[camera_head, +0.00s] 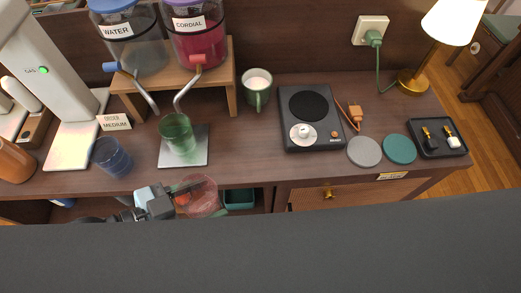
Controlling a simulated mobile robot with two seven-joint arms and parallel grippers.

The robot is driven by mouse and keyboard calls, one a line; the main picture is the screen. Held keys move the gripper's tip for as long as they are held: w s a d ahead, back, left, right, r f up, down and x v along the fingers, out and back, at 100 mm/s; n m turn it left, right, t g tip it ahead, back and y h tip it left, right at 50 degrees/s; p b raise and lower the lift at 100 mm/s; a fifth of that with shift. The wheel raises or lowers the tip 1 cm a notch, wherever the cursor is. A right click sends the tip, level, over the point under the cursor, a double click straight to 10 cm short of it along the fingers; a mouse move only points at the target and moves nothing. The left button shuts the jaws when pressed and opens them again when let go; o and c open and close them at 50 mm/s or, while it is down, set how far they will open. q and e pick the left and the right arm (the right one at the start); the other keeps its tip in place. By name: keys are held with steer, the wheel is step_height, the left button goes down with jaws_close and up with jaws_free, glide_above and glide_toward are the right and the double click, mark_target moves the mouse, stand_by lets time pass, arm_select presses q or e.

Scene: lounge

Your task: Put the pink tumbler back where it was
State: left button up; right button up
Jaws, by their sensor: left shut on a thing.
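The pink tumbler (203,196) is see-through and is held at the front edge of the wooden sideboard, in front of the metal drip tray (199,159). My left gripper (186,200) comes in from the left and is shut on it. Part of the gripper is seen through or hidden by the tumbler. A green tumbler (178,134) stands on the drip tray below the dispenser taps. A blue tumbler (112,157) stands on the sideboard to the left of the tray. My right gripper is out of view.
Water (134,45) and cordial (195,42) dispensers stand on a wooden riser (232,78). A green mug (257,88), a black warmer plate (311,121), two coasters (364,152) and a black tray (437,150) lie to the right. The wood between drip tray and warmer is clear.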

arm_select(q)
steer(key=shift+d, duration=0.15)
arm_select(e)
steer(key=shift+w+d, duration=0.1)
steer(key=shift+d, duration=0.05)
arm_select(q)
steer(key=shift+w+d+f, duration=0.1)
steer(key=shift+w+d, duration=0.15)
steer(key=shift+w, duration=0.2)
glide_above(250, 158)
steer(key=shift+s+a+f, duration=0.3)
steer(key=shift+s+f, duration=0.15)
steer(key=shift+f, duration=0.05)
steer(key=shift+w+d+f, duration=0.1)
steer(key=shift+w+d, duration=0.25)
steer(key=shift+w, duration=0.15)
steer(key=shift+f, duration=1.8)
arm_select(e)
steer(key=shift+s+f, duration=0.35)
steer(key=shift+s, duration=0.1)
arm_select(q)
steer(key=shift+f, duration=0.1)
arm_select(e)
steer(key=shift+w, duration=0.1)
arm_select(q)
steer(key=o, duration=1.1)
steer(key=shift+f+b, duration=0.1)
steer(key=shift+b, duration=0.2)
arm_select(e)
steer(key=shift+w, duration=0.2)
